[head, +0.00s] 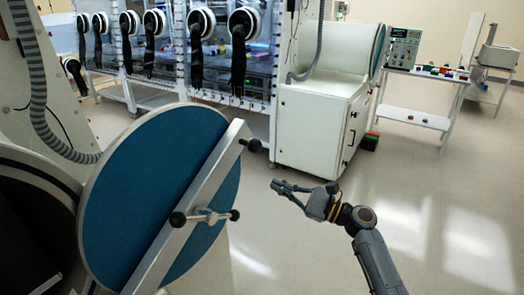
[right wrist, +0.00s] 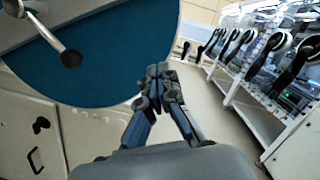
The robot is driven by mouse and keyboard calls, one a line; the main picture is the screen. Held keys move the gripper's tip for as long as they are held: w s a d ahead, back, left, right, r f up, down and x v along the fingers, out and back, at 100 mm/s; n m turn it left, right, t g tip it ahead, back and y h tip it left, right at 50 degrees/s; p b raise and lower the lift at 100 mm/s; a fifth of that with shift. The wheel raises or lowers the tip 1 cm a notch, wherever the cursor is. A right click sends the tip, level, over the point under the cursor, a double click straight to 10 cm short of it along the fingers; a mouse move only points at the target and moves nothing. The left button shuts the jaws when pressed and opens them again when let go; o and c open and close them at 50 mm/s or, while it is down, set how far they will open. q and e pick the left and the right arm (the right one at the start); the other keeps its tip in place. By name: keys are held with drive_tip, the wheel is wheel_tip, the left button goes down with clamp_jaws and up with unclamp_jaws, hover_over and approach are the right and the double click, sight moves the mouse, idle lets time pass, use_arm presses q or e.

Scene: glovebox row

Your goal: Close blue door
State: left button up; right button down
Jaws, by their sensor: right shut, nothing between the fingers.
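The blue door (head: 140,170) is a large round disc with a pale metal bar across it and a handle with dark knobs (head: 205,217). It stands swung out at the left of the head view, beside a dark round opening (head: 25,230). My right gripper (head: 275,185) is shut and empty, to the right of the door and apart from it in the head view. In the right wrist view the blue door (right wrist: 120,65) fills the upper left, behind the shut fingertips (right wrist: 160,72); I cannot tell whether they touch it. My left gripper is not in view.
A glovebox row with hanging black gloves (head: 238,55) stands at the back. A white cabinet (head: 310,125) is behind the door to the right. A white table (head: 420,115) with an instrument (head: 403,47) is farther right. The floor (head: 440,200) at the right is clear.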

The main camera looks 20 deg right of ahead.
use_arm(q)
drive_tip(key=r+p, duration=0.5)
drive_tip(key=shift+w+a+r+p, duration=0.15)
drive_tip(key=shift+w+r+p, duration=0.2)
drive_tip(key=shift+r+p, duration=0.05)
use_arm(e)
drive_tip(key=w+a+r, duration=0.5)
drive_tip(key=a+r, duration=0.3)
drive_tip(key=shift+a+y, duration=0.15)
drive_tip(key=shift+y, duration=0.15)
drive_tip(key=shift+w+f, duration=0.1)
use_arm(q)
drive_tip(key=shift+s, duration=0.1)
